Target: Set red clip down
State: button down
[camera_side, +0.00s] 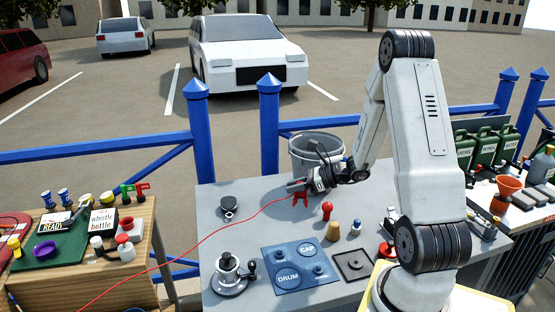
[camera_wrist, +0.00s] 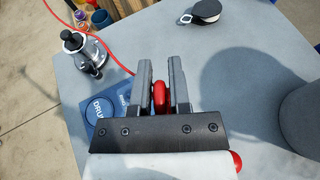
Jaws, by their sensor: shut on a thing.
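The red clip (camera_side: 300,199) is at my gripper's fingertips above the grey table in the side view, with a thin red line running from it down to the left. In the wrist view the red clip (camera_wrist: 160,96) sits between the two dark fingers. My gripper (camera_side: 298,186) is shut on it; the fingers also show in the wrist view (camera_wrist: 161,88). The clip appears a little above the grey table top (camera_side: 245,232). The fingers hide part of the clip.
A winch (camera_side: 230,274) and a blue mat marked DRUM and CAP (camera_side: 300,262) lie toward the front. A round black block (camera_side: 229,206) is at left, a grey bucket (camera_side: 305,150) behind. A red peg (camera_side: 327,211) and tan peg (camera_side: 333,232) stand nearby. Bare table lies left of the gripper.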

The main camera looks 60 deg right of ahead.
jog(key=shift+w+d+f, duration=0.95)
jog(key=shift+w+f, duration=0.6)
jog(key=shift+w, duration=0.5)
jog(key=shift+w+d+f, duration=1)
jog(key=shift+w+f, duration=0.55)
jog(key=shift+w, duration=0.45)
jog(key=shift+w+d+f, duration=0.95)
jog(key=shift+w+f, duration=0.6)
jog(key=shift+w, duration=0.5)
jog(key=shift+w+d+f, duration=0.1)
jog(key=shift+w+f, duration=0.15)
jog(key=shift+f, duration=1.6)
jog(key=shift+f, duration=0.15)
jog(key=c, duration=0.6)
grip_release()
